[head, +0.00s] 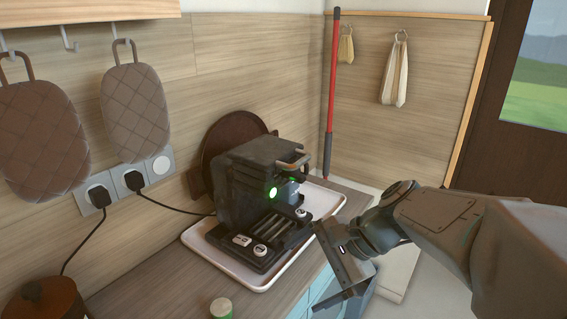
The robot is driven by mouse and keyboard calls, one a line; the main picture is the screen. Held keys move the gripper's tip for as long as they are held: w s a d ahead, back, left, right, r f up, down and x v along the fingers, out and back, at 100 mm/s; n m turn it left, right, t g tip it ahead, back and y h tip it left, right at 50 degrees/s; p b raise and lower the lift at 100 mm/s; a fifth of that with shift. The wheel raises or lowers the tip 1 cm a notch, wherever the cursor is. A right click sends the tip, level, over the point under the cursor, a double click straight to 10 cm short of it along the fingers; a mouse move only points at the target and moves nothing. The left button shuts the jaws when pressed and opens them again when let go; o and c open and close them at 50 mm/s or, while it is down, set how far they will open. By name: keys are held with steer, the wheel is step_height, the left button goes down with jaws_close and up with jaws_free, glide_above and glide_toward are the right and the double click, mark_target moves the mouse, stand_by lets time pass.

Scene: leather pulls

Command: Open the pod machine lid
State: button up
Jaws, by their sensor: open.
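The pod machine (240,190) is a black, boxy appliance standing upright on the counter in the head view. Its lid (262,150) is the dark top part and looks closed. A copper-coloured handle (292,162) sits at the lid's front edge. A green light glows on its front. My gripper (328,268) is open and empty, with its fingers apart. It is to the right of the machine, lower than the handle and not touching it, by the counter's front edge. The far side of the machine is hidden.
A white tray (190,238) lies under the machine. A round brown board (228,128) leans behind it. A red pole (333,90) stands at the back right. A brown pot (45,300) and a small green-sided container (221,308) are at the front left. Cords run to wall sockets.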

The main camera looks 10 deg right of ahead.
steer(key=w+d+r+m+t+y+b, duration=0.1)
steer(key=w+d+r+m+t+y, duration=0.35)
steer(key=w+m, duration=0.35)
steer(key=m+t+b, duration=0.1)
steer(key=m+t, duration=0.5)
glide_toward(305, 162)
steer(key=p+x, duration=0.1)
steer(key=x, duration=0.9)
steer(key=shift+w+a+f, duration=0.1)
steer(key=shift+w+a, duration=0.15)
steer(key=shift+a, duration=0.1)
steer(key=c, duration=1.3)
steer(key=shift+p, duration=0.4)
